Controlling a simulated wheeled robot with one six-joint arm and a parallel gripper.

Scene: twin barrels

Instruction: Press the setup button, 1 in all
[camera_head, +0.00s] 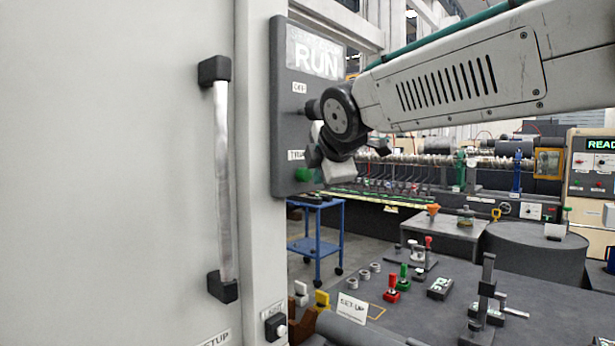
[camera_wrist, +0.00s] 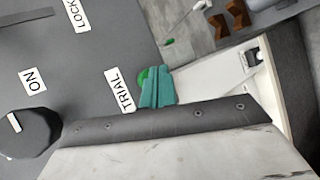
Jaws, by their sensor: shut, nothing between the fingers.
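My gripper (camera_head: 318,165) hangs in front of the dark RUN panel (camera_head: 283,110). Its teal fingers (camera_wrist: 157,88) are shut with nothing between them. In the wrist view they lie over the edge of a round green button (camera_wrist: 142,76) next to the TRIAL label (camera_wrist: 120,90). I cannot tell whether they touch it. The fingers partly cover this button. A label ending in "TUP" (camera_head: 216,339) shows at the bottom of the pale cabinet. A SET-UP card (camera_head: 352,309) stands on the table. No button is clearly tied to either label.
The panel's knob (camera_wrist: 30,133) is beside the ON label. A small switch (camera_head: 276,327) sits low on the cabinet edge, right of the long door handle (camera_head: 222,180). The dark table (camera_head: 400,325) holds red and green handled pieces. A blue cart (camera_head: 318,240) stands behind.

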